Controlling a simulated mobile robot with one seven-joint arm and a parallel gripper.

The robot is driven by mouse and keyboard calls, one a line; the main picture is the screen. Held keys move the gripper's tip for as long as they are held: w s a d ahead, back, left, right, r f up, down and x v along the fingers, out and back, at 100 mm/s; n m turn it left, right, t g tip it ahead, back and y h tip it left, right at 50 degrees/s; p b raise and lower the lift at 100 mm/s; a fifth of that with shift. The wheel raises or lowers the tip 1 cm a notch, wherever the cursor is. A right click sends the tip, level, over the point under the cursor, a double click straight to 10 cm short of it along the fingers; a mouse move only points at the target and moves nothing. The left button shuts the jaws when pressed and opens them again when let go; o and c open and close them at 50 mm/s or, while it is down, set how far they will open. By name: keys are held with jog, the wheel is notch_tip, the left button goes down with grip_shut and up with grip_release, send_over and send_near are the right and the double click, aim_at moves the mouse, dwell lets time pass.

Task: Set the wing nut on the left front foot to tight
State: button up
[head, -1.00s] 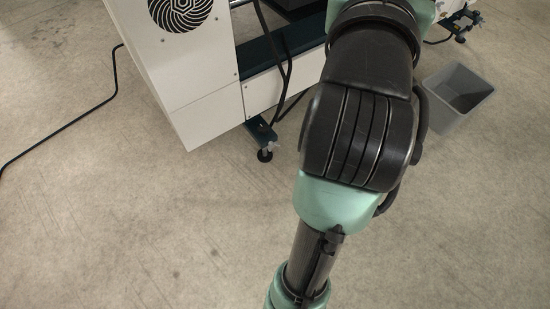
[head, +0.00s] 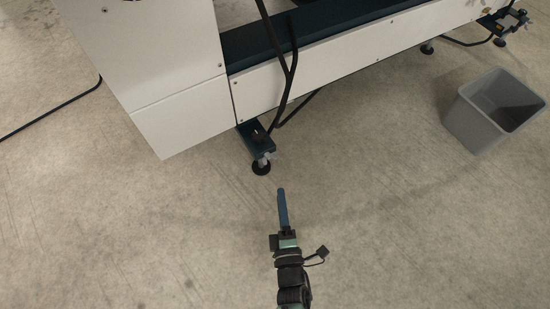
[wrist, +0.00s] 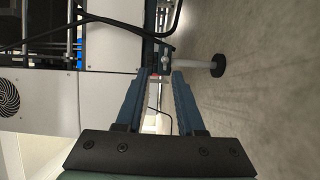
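The nearest foot (head: 261,168) of the machine is a black round pad under a dark teal bracket at the frame's near corner. A small pale metal piece, seemingly the wing nut (head: 266,157), sits on its stem just above the pad; its setting is too small to tell. In the wrist view the foot (wrist: 217,66) lies sideways, right of the fingertips, with the pale wing nut (wrist: 166,61) just beyond them. My gripper (head: 282,190) has blue fingers and is a little short of the foot, apart from it. The wrist view shows the fingers (wrist: 160,73) open and empty.
The white machine body (head: 180,105) stands behind the foot. Black cables (head: 290,75) hang down close to the bracket. A grey bin (head: 470,125) stands at the right, near other feet (head: 428,47). The floor around my gripper is clear.

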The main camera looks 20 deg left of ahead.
aim_at(269, 158)
jog(key=a+f+b+x, duration=0.1)
jog(key=b+x, duration=0.4)
jog(key=x, duration=0.7)
jog(key=shift+s+n+y+b, duration=0.3)
jog(key=shift+s, duration=0.1)
jog(key=shift+a, duration=0.15)
grip_shut()
